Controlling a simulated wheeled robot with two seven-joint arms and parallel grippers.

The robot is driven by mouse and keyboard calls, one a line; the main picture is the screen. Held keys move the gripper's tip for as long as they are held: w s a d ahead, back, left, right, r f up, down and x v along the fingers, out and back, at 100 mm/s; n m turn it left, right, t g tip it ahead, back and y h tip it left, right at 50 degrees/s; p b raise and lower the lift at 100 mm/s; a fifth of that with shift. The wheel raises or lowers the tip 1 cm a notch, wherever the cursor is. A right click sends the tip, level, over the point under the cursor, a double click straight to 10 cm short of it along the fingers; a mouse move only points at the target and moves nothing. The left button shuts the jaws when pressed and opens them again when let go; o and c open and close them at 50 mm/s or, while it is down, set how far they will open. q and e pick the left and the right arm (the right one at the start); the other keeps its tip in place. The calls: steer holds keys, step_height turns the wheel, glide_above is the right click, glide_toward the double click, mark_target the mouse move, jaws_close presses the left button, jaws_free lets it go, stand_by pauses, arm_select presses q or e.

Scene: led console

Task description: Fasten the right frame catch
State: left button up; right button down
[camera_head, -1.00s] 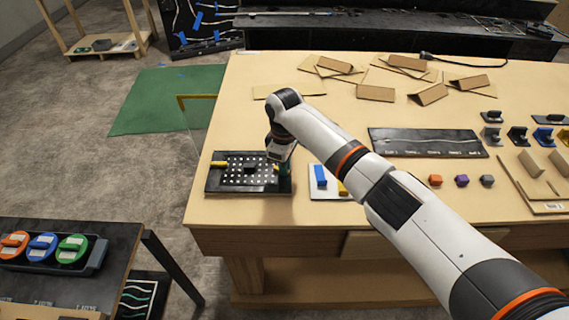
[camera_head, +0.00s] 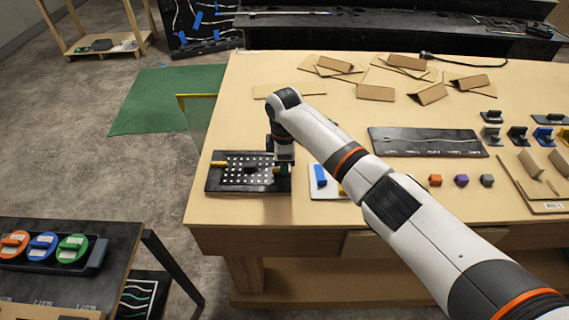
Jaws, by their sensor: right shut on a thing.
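A black panel with a grid of white dots (camera_head: 247,176) lies on a dark base (camera_head: 217,186) at the table's front left corner. A yellow catch (camera_head: 220,163) sits at the panel's left edge. My right gripper (camera_head: 283,168) is at the panel's right edge, shut on the right frame catch, a small dark green piece (camera_head: 281,170). The fingers are small and partly hidden by the wrist above them. My left gripper is not in view.
A white plate with a blue block (camera_head: 320,175) stands just right of the panel, close under my right arm. Small coloured cubes (camera_head: 461,180) and a black strip tray (camera_head: 428,143) lie further right. Folded cardboard pieces (camera_head: 376,93) lie at the back.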

steer(key=shift+r, duration=0.1)
steer(key=c, duration=1.5)
jaws_free()
steer(key=shift+o, duration=0.2)
step_height(320, 180, up, 12)
steer(key=b, duration=0.3)
